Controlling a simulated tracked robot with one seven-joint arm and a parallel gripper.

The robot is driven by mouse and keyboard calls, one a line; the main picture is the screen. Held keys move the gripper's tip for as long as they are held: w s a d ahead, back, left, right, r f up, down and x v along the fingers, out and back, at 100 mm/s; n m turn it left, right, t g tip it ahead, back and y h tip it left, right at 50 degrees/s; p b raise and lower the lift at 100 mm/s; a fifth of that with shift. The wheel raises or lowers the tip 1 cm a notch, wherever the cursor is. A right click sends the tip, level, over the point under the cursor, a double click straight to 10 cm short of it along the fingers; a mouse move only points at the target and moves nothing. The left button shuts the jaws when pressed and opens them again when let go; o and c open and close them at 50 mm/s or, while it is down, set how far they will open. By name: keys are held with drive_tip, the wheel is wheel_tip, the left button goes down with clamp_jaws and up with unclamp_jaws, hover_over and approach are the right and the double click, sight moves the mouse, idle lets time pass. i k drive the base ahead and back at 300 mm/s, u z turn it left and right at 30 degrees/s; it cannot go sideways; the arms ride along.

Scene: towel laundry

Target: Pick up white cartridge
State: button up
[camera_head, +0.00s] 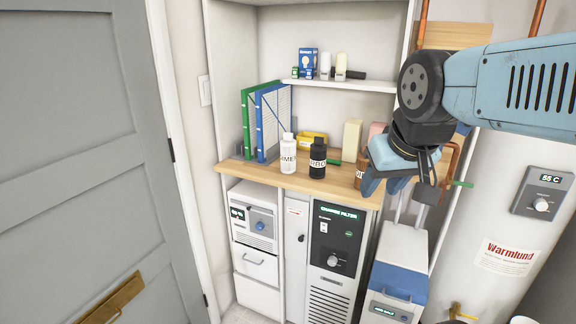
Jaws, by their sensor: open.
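Two small white cylinders stand on the upper shelf (372,84): a left one (325,66) and a right one (341,66). A pale cream block (351,140) stands upright on the wooden counter (268,180). I cannot tell for sure which of these is the white cartridge. My gripper (384,188) is at the right end of the counter, pointing down, its blue fingers open with nothing seen between them. In the picture it is below the shelf and right of the cream block. It partly covers a brown bottle (361,175).
A white bottle (288,153) and a black bottle (318,158) stand at the counter's front. Green and blue binders (267,122) are at its left, a yellow box (313,138) behind. A filter machine (336,238) stands below. A white tank (510,200) is at right.

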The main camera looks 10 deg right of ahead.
sight(288, 145)
drive_tip(key=u, duration=0.5)
drive_tip(key=i, duration=1.15)
drive_tip(key=z, duration=0.5)
